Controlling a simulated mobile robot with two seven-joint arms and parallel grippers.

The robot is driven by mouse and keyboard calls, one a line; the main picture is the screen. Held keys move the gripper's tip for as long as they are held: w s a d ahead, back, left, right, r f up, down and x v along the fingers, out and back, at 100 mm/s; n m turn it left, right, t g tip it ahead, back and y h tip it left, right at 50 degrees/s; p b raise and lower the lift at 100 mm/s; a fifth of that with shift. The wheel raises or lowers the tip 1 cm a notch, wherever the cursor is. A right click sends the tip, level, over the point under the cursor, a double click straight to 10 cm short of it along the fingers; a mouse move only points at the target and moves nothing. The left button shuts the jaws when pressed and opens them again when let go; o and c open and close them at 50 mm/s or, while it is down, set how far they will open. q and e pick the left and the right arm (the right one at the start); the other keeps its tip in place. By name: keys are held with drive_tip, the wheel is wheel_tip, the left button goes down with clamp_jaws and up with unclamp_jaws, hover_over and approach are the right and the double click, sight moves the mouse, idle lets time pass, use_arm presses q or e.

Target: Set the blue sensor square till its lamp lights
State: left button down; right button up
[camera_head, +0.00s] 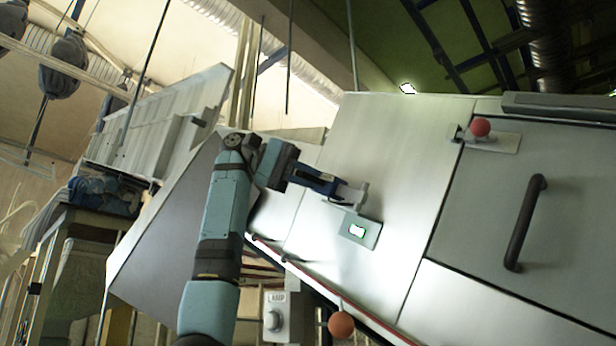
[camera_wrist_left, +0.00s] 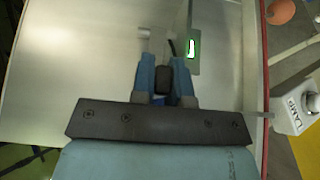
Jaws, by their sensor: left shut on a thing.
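My left gripper (camera_head: 338,188) reaches in from the left to the front of a pale metal cabinet and is shut. In the left wrist view its two blue fingers (camera_wrist_left: 163,75) close on a small dark block (camera_wrist_left: 162,80), seemingly the sensor; the fingers hide most of it, and its blue and exact tilt are hard to tell. A light grey bracket (camera_head: 357,196) is right at the fingertips. Below it is a green-grey plate (camera_head: 373,238) with a bright white, green-edged window (camera_head: 357,230). The box marked LAMP (camera_head: 275,298) has a grey dome (camera_head: 272,320) that looks unlit. My right gripper is not seen.
The cabinet (camera_head: 375,140) fills the middle. Right of the gripper are a door with a dark handle (camera_head: 524,222) and a red ball knob (camera_head: 480,127). An orange ball knob (camera_head: 341,324) sticks out below, near a red-edged rail. Free room lies in front of the panel.

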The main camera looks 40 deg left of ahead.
use_arm(q)
drive_tip(key=c, duration=1.1)
unclamp_jaws()
drive_tip(key=p+v, duration=0.1)
drive_tip(key=v, duration=1.3)
drive_tip(key=shift+w+p, duration=0.1)
drive_tip(key=shift+p, duration=0.2)
drive_tip(key=shift+d, duration=0.1)
